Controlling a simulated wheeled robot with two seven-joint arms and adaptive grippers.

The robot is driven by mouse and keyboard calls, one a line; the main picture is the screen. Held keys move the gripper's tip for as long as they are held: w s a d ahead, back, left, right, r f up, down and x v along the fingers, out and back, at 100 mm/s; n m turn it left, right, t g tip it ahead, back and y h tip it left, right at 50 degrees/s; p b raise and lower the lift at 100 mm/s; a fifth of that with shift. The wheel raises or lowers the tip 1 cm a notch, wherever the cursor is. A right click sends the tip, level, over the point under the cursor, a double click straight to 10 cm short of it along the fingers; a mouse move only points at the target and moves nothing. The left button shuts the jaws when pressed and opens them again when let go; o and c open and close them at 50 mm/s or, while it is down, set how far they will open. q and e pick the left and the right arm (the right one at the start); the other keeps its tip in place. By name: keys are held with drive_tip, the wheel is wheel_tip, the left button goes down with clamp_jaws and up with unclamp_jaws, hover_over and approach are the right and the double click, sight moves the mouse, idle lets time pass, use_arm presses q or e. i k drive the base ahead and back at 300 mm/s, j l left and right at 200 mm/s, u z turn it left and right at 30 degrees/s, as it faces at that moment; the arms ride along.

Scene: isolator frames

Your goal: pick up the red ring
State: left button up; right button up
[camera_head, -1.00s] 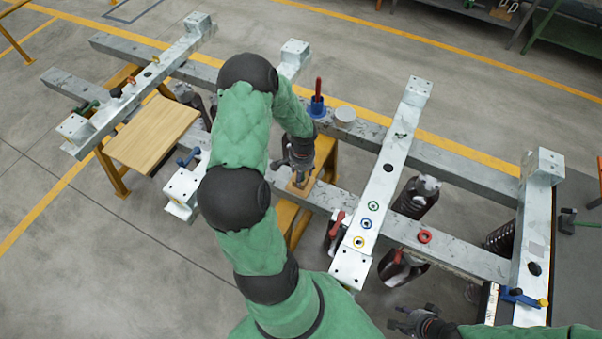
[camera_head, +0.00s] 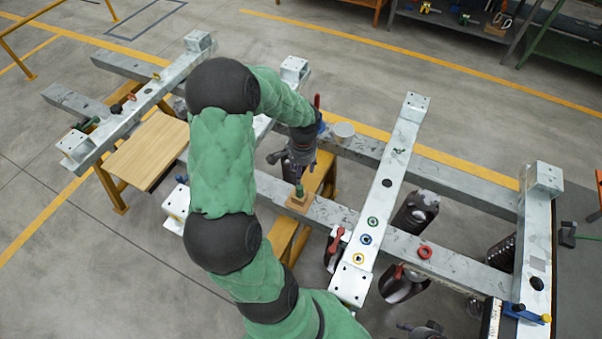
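A red ring (camera_head: 425,252) lies flat on the grey front beam (camera_head: 455,268), right of the white cross rail. My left gripper (camera_head: 298,172) points down just above a green peg (camera_head: 299,190) on a small wooden block (camera_head: 298,201). It is well left of the red ring. Its fingers are small and dark, so I cannot tell how far apart they are. My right gripper (camera_head: 424,329) shows only in part at the bottom edge, below the ring. Its finger state is unclear.
A wooden board (camera_head: 146,150) lies at left. Dark cylinders (camera_head: 415,210) stand beside the beams. The beam around the red ring is clear.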

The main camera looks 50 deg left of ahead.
sight(420, 253)
drive_tip(key=k, duration=1)
